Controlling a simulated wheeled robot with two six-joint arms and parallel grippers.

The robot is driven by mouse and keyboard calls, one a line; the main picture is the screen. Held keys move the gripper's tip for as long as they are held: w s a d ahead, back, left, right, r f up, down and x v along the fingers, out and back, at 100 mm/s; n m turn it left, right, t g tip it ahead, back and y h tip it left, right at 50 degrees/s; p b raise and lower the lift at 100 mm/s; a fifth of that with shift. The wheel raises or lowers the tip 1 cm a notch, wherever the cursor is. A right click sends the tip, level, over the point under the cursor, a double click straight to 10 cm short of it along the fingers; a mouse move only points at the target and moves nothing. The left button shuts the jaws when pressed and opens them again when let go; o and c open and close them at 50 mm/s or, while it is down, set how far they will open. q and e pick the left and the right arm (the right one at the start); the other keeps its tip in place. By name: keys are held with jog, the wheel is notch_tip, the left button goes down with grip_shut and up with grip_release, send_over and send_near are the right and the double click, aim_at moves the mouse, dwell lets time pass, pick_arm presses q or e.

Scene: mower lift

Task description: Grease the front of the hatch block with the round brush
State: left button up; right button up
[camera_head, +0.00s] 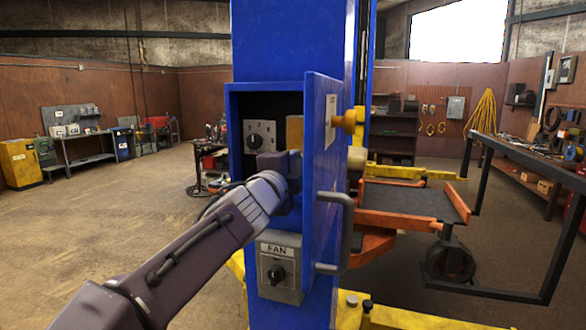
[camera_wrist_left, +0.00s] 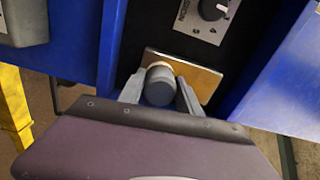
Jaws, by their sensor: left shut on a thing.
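The hatch block (camera_head: 294,132) is a brass-coloured block inside the open blue hatch box on the column. In the left wrist view the block (camera_wrist_left: 190,72) shows as a tilted, shiny plate just beyond my fingertips. My left gripper (camera_head: 278,162) reaches into the hatch opening. In its wrist view the gripper (camera_wrist_left: 160,93) is shut on the round brush (camera_wrist_left: 159,86), a stubby grey cylinder with a pale far end. The brush overlaps the block's face there; I cannot tell whether they touch. My right gripper is not in view.
The hatch door (camera_head: 322,150) stands open on the right, with a grey handle (camera_head: 340,232) and a brass knob (camera_head: 348,121). A dial switch (camera_head: 262,136) sits inside the box. A FAN switch (camera_head: 279,268) is below. An orange-edged platform (camera_head: 410,200) is behind right.

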pick_arm(q)
jog(key=shift+f, duration=0.1)
notch_tip(320, 180, down, 3)
jog(key=b, duration=0.3)
jog(key=shift+f, duration=0.15)
jog(key=shift+s+b, duration=0.1)
jog(key=shift+b, duration=0.2)
jog(key=b+v, duration=0.1)
jog(key=v, duration=0.5)
